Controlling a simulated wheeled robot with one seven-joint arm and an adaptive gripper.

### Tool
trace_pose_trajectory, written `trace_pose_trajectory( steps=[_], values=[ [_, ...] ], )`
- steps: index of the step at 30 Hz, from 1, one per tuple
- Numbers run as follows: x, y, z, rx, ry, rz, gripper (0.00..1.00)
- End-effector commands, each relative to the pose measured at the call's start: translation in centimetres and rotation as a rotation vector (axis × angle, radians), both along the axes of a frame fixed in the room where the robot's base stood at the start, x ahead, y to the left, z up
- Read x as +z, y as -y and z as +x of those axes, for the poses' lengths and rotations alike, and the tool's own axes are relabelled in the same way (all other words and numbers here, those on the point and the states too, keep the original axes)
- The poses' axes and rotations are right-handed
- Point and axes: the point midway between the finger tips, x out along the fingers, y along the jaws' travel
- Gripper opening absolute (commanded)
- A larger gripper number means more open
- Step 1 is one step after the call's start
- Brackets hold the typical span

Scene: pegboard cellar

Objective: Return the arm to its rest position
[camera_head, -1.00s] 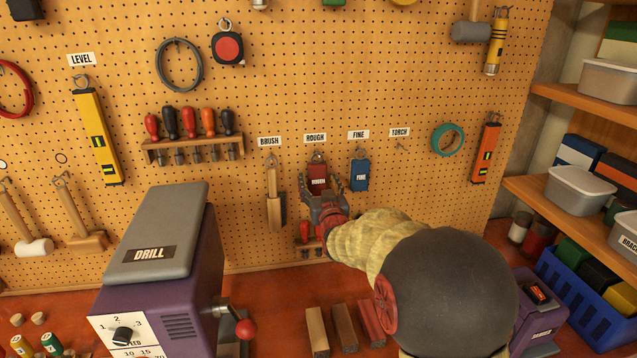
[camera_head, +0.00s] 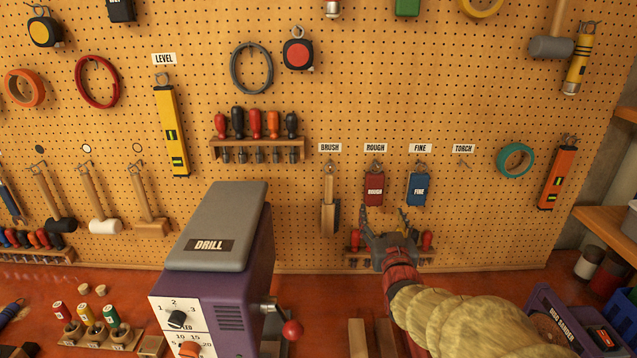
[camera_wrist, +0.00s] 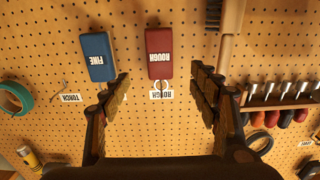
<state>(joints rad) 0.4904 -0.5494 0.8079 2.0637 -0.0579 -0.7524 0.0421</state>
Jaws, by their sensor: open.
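My gripper (camera_head: 391,226) is in front of the pegboard, below the hanging ROUGH and FINE blocks. Its two fingers are spread apart with nothing between them. The red ROUGH block (camera_head: 374,189) hangs under its label, and the blue FINE block (camera_head: 418,189) hangs to its right. In the wrist view, which is upside down, the fingers (camera_wrist: 160,98) stand wide apart. There the red block (camera_wrist: 159,53) is ahead, beyond the fingertips, and the blue block (camera_wrist: 98,56) is to its left.
The purple drill (camera_head: 225,250) stands on the bench left of my arm. A brush (camera_head: 330,205) hangs left of the red block. A small screwdriver rack (camera_head: 360,258) is behind my gripper. The TORCH hook (camera_head: 464,163) is empty.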

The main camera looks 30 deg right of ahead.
Motion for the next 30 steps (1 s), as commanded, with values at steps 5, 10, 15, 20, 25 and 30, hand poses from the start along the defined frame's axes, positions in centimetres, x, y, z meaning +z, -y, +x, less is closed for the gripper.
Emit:
trace_pose_trajectory(
  steps=[5, 10, 15, 20, 25, 30],
  values=[
    [-0.3, 0.0, 0.0, -0.001, -0.01, 0.004, 0.61],
    [-4.4, 0.0, -0.5, -0.008, -0.144, 0.065, 0.61],
    [-11.1, -1.1, -3.6, -0.021, -0.404, 0.19, 0.61],
    [-14.2, -4.2, -7.6, -0.007, -0.622, 0.287, 0.61],
    [-15.2, -9.3, -12.6, 0.041, -0.833, 0.362, 0.61],
    [-14.6, -14.9, -18.0, 0.113, -1.011, 0.399, 0.61]
  ],
)
